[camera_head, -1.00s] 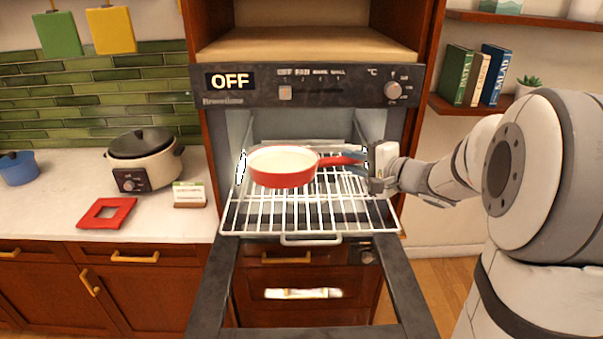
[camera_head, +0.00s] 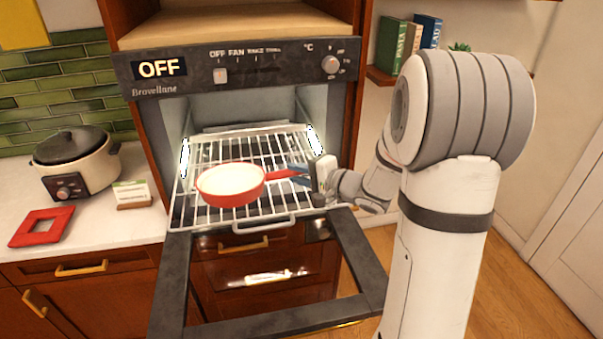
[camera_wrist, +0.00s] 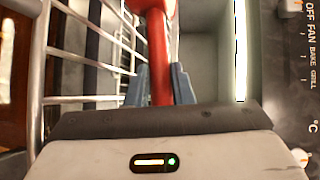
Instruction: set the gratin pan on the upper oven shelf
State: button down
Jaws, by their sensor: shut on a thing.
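The gratin pan (camera_head: 231,186) is red outside with a cream inside. It is upright over the left front part of the pulled-out wire oven shelf (camera_head: 248,213); I cannot tell whether it touches the wires. My gripper (camera_head: 297,174) is at the right side of the shelf, shut on the pan's red handle. In the wrist view the blue fingers (camera_wrist: 160,85) close on both sides of the red handle (camera_wrist: 160,50). The pan's bowl is mostly out of that view.
The oven door (camera_head: 262,318) hangs open below the shelf. The control panel (camera_head: 243,67) reads OFF. A slow cooker (camera_head: 75,165), a red trivet (camera_head: 40,227) and a small card stand on the left counter. Books (camera_head: 410,42) stand on a wall shelf at the right.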

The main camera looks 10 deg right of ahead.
jog(key=shift+s+r, duration=0.1)
jog(key=c, duration=1.3)
grip_release()
jog(key=shift+o, duration=0.2)
